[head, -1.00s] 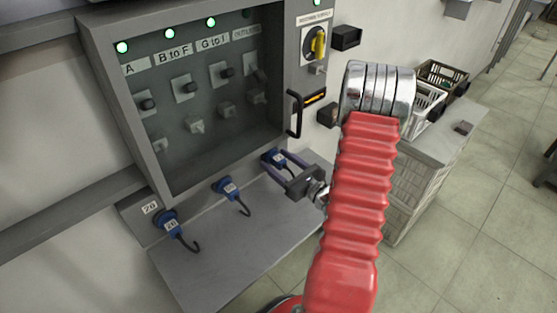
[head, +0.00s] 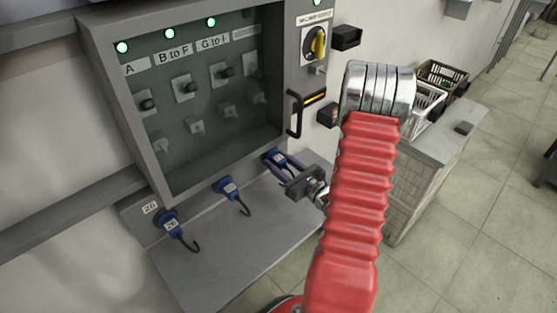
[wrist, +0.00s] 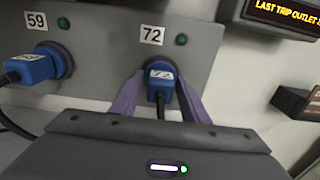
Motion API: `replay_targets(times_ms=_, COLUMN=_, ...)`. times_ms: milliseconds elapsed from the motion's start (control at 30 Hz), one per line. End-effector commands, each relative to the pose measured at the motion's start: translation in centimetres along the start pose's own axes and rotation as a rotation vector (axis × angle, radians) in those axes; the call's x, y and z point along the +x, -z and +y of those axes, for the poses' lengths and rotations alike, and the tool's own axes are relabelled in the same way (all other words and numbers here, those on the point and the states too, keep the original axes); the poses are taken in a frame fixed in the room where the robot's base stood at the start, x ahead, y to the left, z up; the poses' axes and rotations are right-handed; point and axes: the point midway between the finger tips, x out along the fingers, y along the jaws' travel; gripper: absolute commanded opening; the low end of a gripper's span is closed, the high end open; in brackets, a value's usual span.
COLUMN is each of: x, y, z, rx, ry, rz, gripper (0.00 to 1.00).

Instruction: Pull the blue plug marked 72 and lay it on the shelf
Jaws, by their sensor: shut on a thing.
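The blue plug marked 72 (wrist: 162,77) sits in its outlet under the 72 label (wrist: 152,35) in the wrist view. My gripper (wrist: 160,88) has its two purple fingers on either side of this plug and is shut on it. In the head view the same plug (head: 275,156) is at the right end of the outlet row, with my gripper (head: 280,162) reaching it from the right. The grey shelf (head: 225,258) lies below the outlets, and its visible front part is bare.
A blue plug under label 59 (wrist: 34,66) is left of plug 72. Another blue plug (head: 168,222) sits at the far left. Their dark cords hang over the shelf. The cabinet handle (head: 295,115) is above my gripper.

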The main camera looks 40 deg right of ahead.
Motion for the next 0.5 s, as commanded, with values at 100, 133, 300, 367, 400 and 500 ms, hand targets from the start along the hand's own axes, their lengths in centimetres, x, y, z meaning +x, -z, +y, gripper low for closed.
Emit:
replay_targets(times_ms=100, x=0.0, y=-0.01, z=-0.02, rx=0.0, ry=0.0, rz=0.0, gripper=0.05)
replay_targets(times_ms=133, x=0.0, y=-0.01, z=-0.02, rx=0.0, ry=0.0, rz=0.0, gripper=0.05)
replay_targets(times_ms=300, x=-0.22, y=-0.01, z=-0.04, rx=0.0, ry=0.001, rz=0.0, gripper=0.05)
replay_targets(times_ms=367, x=-0.38, y=-0.01, z=-0.05, rx=0.0, ry=0.001, rz=0.0, gripper=0.05)
replay_targets(times_ms=400, x=-0.5, y=-0.02, z=-0.05, rx=-0.001, ry=0.001, rz=0.0, gripper=0.05)
replay_targets(times_ms=500, x=-0.79, y=-0.02, z=-0.06, rx=-0.001, ry=0.001, rz=0.0, gripper=0.05)
